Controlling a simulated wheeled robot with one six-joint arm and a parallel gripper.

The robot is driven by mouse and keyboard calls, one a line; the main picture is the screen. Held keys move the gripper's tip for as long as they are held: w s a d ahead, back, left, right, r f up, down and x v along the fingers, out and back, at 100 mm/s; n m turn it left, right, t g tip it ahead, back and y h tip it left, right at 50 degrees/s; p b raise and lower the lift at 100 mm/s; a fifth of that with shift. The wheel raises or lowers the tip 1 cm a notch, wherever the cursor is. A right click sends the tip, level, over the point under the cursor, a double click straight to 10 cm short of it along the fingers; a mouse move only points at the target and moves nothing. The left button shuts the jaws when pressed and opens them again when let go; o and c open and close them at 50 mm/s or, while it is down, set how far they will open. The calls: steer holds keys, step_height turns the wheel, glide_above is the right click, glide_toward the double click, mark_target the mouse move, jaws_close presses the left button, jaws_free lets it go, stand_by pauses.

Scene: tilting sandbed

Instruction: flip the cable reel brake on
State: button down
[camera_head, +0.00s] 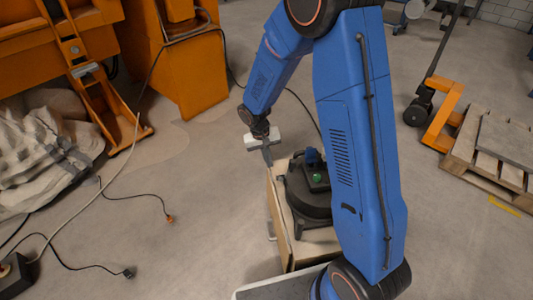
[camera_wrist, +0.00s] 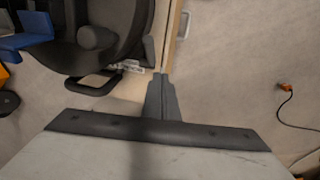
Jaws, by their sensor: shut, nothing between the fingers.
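The black cable reel (camera_head: 308,206) sits on a wooden box (camera_head: 273,197), right of my gripper in the head view. It has a green round part (camera_head: 317,177) and a blue part (camera_head: 312,156) on top. In the wrist view the reel (camera_wrist: 112,35) fills the upper left, with a blue piece (camera_wrist: 27,40) at the left edge. I cannot tell which part is the brake. My gripper (camera_head: 268,158) is shut and empty beside the reel, near the box's edge. Its fingertips (camera_wrist: 162,78) point at that edge in the wrist view and appear apart from the reel.
Orange machinery (camera_head: 190,70) stands at the back left. A wooden pallet (camera_head: 505,155) and an orange pallet jack (camera_head: 443,115) are at right. Floor left of the box is mostly clear.

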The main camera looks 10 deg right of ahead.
mark_target(279, 178)
steer(key=shift+s+d+f, duration=0.6)
steer(key=shift+s+f, duration=0.1)
steer(key=shift+f, duration=0.15)
steer(key=shift+s+d+f, duration=0.55)
steer(key=shift+s+f, duration=0.1)
steer(key=shift+f, duration=0.2)
steer(key=shift+s+d+f, duration=0.1)
steer(key=shift+s+f, duration=0.2)
steer(key=shift+s, duration=0.25)
steer(key=shift+s+d+f, duration=0.1)
steer(key=shift+s+f, duration=0.2)
steer(key=shift+s, duration=0.25)
steer(key=shift+w, duration=0.1)
